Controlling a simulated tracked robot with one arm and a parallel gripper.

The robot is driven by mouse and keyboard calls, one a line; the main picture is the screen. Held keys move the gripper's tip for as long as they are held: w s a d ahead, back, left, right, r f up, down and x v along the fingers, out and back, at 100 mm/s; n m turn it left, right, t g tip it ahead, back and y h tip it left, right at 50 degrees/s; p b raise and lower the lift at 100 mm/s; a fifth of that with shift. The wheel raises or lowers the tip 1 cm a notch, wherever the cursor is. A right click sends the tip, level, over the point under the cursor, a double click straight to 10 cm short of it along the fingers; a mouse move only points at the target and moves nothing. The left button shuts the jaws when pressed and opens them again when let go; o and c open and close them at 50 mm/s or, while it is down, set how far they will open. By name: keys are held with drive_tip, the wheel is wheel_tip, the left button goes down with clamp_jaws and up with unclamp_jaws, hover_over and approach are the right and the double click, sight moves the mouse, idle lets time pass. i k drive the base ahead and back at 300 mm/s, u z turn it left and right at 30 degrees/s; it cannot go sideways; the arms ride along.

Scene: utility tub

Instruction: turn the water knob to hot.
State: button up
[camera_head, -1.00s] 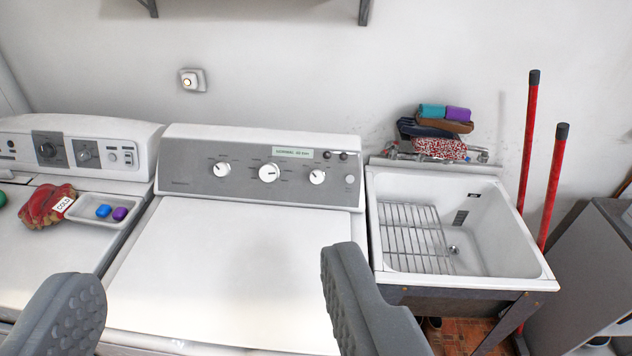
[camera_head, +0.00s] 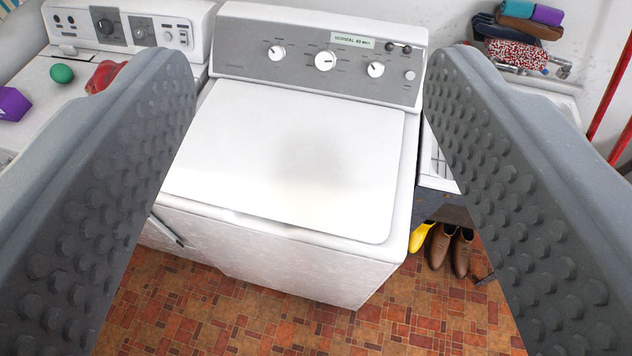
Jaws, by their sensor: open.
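The white washer (camera_head: 290,150) stands in the middle with a grey control panel (camera_head: 300,75) along its back. The panel has three white knobs: left (camera_head: 277,53), middle (camera_head: 325,61) and right (camera_head: 375,69). Their markings are too small to read, so I cannot tell which one is for water. A label sits above the middle and right knobs. My gripper (camera_head: 312,62) is open and empty, with one finger large at each side. No finger visibly touches a knob. The right finger hides most of the utility tub (camera_head: 545,85).
A second machine (camera_head: 120,25) at left holds a green ball (camera_head: 62,73), a purple block (camera_head: 12,103) and a partly hidden red glove (camera_head: 104,75). Folded cloths (camera_head: 515,45) lie behind the tub. Shoes (camera_head: 461,250) stand on the tiled floor (camera_head: 250,310). Red poles (camera_head: 610,90) are at right.

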sight(375, 68)
drive_tip(key=u, duration=0.05)
drive_tip(key=k, duration=0.55)
drive_tip(key=z, duration=0.5)
drive_tip(key=i, duration=1.7)
drive_tip(key=u, duration=0.35)
